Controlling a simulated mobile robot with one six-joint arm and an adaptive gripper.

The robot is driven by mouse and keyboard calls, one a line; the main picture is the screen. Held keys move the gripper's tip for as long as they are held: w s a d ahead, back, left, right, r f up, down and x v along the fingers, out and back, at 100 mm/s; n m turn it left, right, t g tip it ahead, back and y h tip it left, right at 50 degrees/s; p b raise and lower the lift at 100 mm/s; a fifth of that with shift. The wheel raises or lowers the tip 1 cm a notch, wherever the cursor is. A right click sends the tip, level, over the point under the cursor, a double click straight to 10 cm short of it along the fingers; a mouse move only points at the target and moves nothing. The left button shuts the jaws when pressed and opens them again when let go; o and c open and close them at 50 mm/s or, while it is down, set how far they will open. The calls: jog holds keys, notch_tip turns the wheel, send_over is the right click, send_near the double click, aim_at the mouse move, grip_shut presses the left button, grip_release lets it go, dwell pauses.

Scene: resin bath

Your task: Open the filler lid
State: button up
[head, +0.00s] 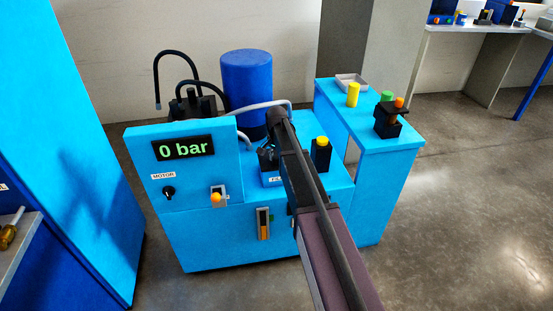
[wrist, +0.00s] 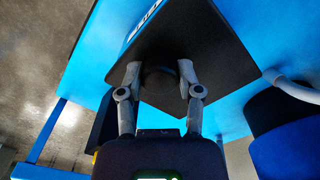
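The filler lid (wrist: 215,65) is a dark flat plate under my gripper in the wrist view, with a round black knob (wrist: 158,78) on it. My gripper (wrist: 158,70) has one finger on each side of the knob. The fingers are partly closed and appear to touch its sides. In the head view my gripper (head: 268,156) is low over the blue filler box (head: 272,181), whose label is partly covered. My arm hides much of the lid there, and I cannot tell whether it is raised.
The blue machine (head: 215,245) has a display (head: 184,149) reading 0 bar. A black block with a yellow top (head: 321,153) stands close right of my arm. A blue drum (head: 246,80) and a grey hose (head: 262,104) are behind. A side table (head: 400,143) holds small parts.

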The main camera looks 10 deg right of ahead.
grip_shut()
